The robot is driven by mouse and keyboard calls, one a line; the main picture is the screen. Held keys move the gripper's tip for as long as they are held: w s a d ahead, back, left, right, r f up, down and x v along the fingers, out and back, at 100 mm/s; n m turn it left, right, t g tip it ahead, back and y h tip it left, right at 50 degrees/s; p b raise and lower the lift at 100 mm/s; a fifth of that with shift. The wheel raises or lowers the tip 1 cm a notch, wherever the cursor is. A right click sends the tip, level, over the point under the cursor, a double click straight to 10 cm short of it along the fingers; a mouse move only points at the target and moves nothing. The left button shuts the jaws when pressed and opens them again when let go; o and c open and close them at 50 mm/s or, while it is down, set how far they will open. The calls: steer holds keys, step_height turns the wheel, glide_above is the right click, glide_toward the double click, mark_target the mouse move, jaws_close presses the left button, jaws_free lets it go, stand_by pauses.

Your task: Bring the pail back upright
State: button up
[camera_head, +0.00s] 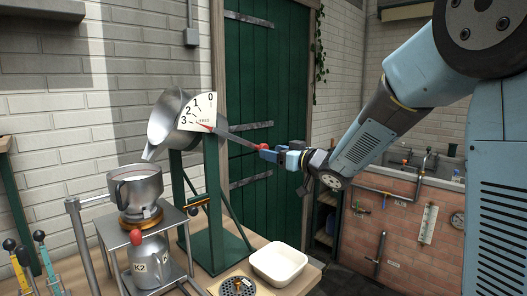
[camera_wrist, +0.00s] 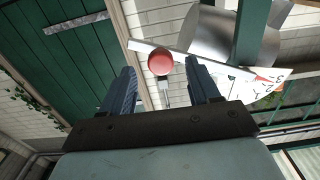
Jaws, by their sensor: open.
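The metal pail (camera_head: 172,122) hangs tilted in a green stand (camera_head: 214,200), its mouth down to the left above a metal vessel (camera_head: 135,189). A white litre dial (camera_head: 198,112) marked 0 to 3 is beside the pail. A lever (camera_head: 236,138) slopes down right from the pail to a red knob (camera_head: 263,147). My gripper (camera_head: 268,153) is open at the lever's knob end. In the wrist view, the red knob (camera_wrist: 161,62) lies between the spread fingers of my gripper (camera_wrist: 160,75), near their tips. The pail (camera_wrist: 232,38) shows beyond. I cannot tell whether a finger touches the knob.
The metal vessel sits on a small metal stand (camera_head: 158,218), with a K2 can (camera_head: 148,262) below. A white tub (camera_head: 279,263) and a round grate (camera_head: 238,287) are at the bench front. A green door (camera_head: 262,80) stands behind. Coloured levers (camera_head: 40,255) are at far left.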

steer(key=shift+x, duration=2.5)
jaws_close()
